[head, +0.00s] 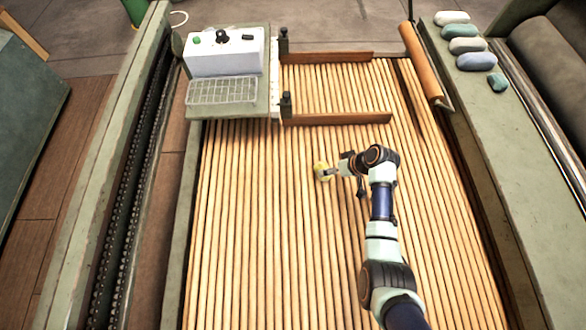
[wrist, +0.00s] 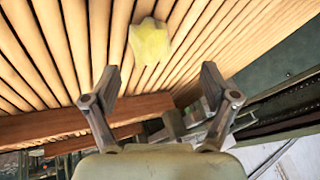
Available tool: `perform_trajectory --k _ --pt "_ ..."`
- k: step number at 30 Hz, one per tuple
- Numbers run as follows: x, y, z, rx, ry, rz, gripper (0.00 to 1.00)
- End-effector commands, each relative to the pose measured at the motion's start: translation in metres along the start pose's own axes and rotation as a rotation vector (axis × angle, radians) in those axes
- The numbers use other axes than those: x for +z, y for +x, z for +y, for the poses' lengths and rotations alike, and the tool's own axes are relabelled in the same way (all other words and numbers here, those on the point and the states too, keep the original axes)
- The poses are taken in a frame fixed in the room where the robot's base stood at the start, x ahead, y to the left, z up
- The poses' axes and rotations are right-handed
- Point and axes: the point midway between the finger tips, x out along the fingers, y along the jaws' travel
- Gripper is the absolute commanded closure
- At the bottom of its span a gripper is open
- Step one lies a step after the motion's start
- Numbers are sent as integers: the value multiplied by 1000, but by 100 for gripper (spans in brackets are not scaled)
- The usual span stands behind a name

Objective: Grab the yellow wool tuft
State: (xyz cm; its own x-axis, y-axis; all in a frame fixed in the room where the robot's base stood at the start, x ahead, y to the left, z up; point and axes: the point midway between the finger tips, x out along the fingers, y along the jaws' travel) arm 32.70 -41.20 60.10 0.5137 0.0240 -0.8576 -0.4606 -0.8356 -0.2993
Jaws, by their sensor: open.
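The yellow wool tuft (head: 321,170) lies on the wooden slats in the middle of the lattice apron in the head view. In the wrist view the tuft (wrist: 149,42) is a pale yellow rounded lump just beyond the fingertips, between their lines. My gripper (head: 332,173) is right beside the tuft, on its right side in the head view. In the wrist view my gripper (wrist: 158,82) is open, with its two fingers apart and nothing between them. The part of the tuft nearest the gripper is partly hidden in the head view.
The slatted apron (head: 240,230) is clear around the tuft. A brown rail (head: 340,119) crosses the slats behind it, with another rail (head: 330,57) farther back. A white control box (head: 225,52) and wire tray (head: 222,91) stand back left. Several wool rolls (head: 468,45) lie back right.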

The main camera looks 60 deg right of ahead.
Motion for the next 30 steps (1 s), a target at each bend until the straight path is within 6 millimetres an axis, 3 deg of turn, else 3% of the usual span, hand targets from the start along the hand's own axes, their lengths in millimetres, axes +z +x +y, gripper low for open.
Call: perform_trajectory --k 3,9,14,22,29,30 --pt "0 2 1 1 0 0 15" --pt "0 27 1 0 0 0 15" --pt "-1 32 1 1 -1 1 15" --pt "-2 78 4 0 -2 -2 15" --pt "-5 76 3 1 0 1 15" --pt "-4 76 3 1 0 1 20"
